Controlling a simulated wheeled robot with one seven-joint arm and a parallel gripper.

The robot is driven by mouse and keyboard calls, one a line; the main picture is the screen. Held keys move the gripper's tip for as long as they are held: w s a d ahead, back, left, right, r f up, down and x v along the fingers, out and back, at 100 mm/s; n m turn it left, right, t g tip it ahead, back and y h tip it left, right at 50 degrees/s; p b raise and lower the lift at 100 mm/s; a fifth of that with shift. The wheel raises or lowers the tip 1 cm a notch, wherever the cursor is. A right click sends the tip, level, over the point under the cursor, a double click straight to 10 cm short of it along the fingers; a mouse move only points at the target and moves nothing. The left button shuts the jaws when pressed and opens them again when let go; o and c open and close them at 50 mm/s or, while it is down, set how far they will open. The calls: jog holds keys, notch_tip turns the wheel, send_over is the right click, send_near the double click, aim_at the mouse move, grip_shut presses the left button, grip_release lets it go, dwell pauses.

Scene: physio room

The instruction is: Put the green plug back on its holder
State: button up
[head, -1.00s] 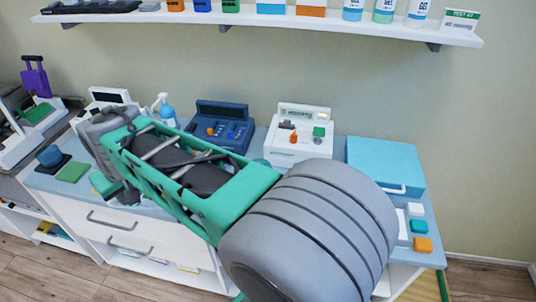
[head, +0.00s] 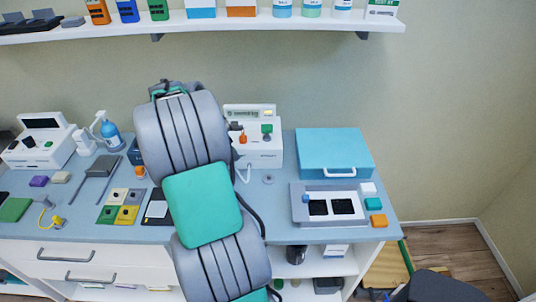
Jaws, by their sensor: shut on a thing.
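My arm rises from the bottom middle of the head view and bends away over the counter. My gripper is hidden behind my arm, so its fingers and anything in them do not show. A white machine (head: 259,154) stands against the wall just right of my arm. A green piece (head: 267,129) sits upright on its face, beside an orange plug-like piece (head: 243,138). I cannot tell whether the green piece is the green plug or part of a holder.
A teal box (head: 335,152) and a grey tray with black squares (head: 327,206) stand at the right. Coloured pads (head: 107,214), a spray bottle (head: 110,133) and a white device (head: 40,142) are on the left. A shelf (head: 250,22) runs above the counter (head: 270,205).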

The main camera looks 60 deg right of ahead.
aim_at(268, 176)
jog(key=s+d+f+m, duration=0.1)
jog(key=s+d+m, duration=0.1)
jog(key=s, duration=0.1)
jog(key=s+d+f+m+g+y, duration=0.1)
jog(key=s+d+m, duration=0.1)
jog(key=s, duration=0.2)
jog(key=s+d+f+m+y, duration=0.1)
jog(key=s+d+m, duration=0.1)
jog(key=s, duration=0.1)
jog(key=shift+s+d+f+g, duration=0.15)
jog(key=shift+d+g, duration=0.15)
jog(key=shift+d, duration=0.05)
jog(key=shift+f+b, duration=1.8)
jog(key=shift+f, duration=0.7)
jog(key=shift+w+a, duration=0.15)
jog(key=shift+w, duration=0.05)
jog(key=shift+f+b, duration=1.15)
jog(key=shift+b, duration=0.1)
jog(key=o, duration=1.5)
jog(key=shift+r, duration=0.2)
